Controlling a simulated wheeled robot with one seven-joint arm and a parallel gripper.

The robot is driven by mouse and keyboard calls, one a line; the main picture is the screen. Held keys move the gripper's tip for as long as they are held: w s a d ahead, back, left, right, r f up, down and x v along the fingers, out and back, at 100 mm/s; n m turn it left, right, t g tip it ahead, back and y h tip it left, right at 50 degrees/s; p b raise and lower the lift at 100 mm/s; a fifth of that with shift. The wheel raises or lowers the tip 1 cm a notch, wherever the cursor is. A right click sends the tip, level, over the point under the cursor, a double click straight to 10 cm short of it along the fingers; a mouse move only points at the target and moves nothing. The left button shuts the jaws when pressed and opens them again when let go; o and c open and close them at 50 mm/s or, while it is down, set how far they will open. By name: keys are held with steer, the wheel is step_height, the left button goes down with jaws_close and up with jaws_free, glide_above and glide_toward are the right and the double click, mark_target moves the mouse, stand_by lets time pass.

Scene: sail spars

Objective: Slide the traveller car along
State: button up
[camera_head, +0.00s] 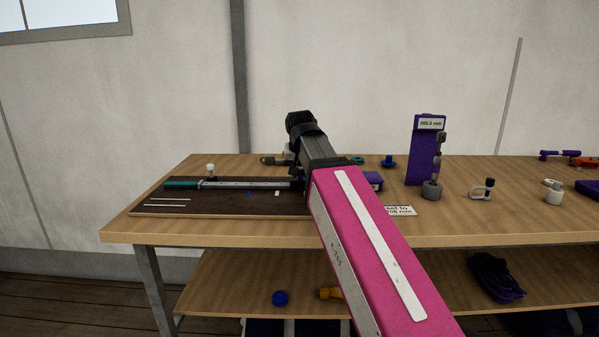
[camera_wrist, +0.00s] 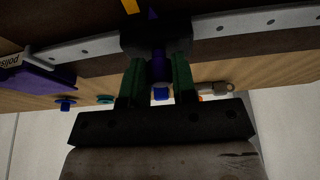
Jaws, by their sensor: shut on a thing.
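The traveller car (camera_wrist: 150,40) is a dark block on a pale metal track (camera_wrist: 75,48) with small holes along it. A purple knob (camera_wrist: 158,66) stands out from the car. In the wrist view my gripper (camera_wrist: 158,72) has its two green fingers on either side of this knob, shut on it. In the head view the track (camera_head: 245,184) lies along a dark board (camera_head: 225,206) on the bench. The car is not clear there, and my arm hides my fingers and the track's right end.
An orange mark (camera_wrist: 130,5) is beside the track near the car. A purple stand (camera_head: 424,150) with a display and a small sign (camera_head: 400,211) are right of my arm on the bench (camera_head: 480,222). A shackle (camera_head: 482,189) lies farther right.

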steer(key=shift+d, duration=0.85)
steer(key=o, duration=0.9)
steer(key=shift+o, duration=0.2)
steer(key=shift+s+r, duration=0.1)
